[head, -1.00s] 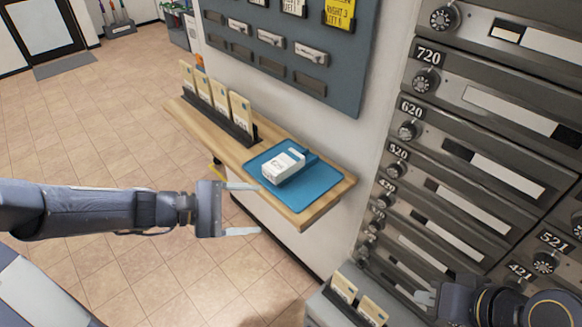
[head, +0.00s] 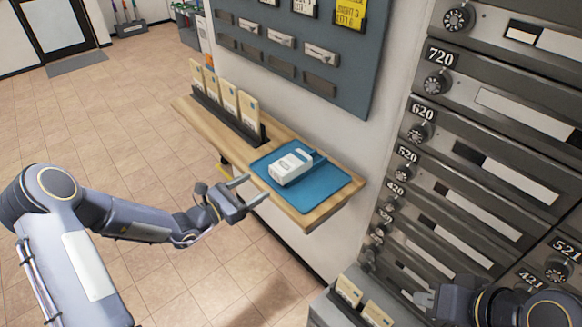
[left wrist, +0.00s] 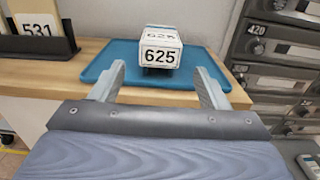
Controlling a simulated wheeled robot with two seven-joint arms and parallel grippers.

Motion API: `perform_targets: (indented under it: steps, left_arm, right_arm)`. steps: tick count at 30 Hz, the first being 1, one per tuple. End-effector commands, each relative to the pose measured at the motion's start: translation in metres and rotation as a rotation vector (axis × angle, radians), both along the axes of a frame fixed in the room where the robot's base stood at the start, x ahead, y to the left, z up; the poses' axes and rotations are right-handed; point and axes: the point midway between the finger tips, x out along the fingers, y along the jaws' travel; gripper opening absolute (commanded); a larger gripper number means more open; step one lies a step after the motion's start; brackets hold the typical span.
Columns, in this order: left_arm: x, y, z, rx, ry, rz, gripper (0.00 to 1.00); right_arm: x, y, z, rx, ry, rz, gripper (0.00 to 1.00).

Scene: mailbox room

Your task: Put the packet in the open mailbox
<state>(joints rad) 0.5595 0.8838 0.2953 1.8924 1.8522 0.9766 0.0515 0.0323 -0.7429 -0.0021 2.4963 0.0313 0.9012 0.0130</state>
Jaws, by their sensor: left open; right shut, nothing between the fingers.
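The white packet (head: 290,166) lies on a blue mat (head: 322,190) on the wooden shelf. In the left wrist view the packet (left wrist: 160,52) shows the number 625 on its near end. My left gripper (head: 254,189) is open and empty, just short of the mat's near left edge, its fingers pointing at the packet. In the left wrist view its fingers (left wrist: 161,84) stand on either side of the packet's line, and the packet lies beyond them. My right gripper (head: 424,299) is shut and empty at the lower right, before the mailboxes. No open mailbox door shows.
The wooden shelf (head: 202,122) also bears a dark rack of upright cards (head: 227,97) left of the mat. Numbered mailboxes (head: 505,106) with dials fill the right side. A grey stand with cards (head: 350,291) is below. The floor at left is clear.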

Motion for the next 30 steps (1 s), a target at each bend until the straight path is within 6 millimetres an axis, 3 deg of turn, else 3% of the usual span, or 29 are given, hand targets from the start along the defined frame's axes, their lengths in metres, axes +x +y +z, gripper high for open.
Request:
perform_targets:
  steps: [18, 30]
  left_arm:
    - [0.051, -0.052, -0.001, 0.000, -0.003, -0.003, 0.69]
    - [0.062, -0.063, 0.000, 0.001, -0.001, -0.001, 0.69]
  right_arm:
    - [0.000, 0.000, -0.017, 0.000, 0.000, 0.000, 0.00]
    - [0.000, 0.000, -0.021, 0.000, 0.000, 0.000, 0.00]
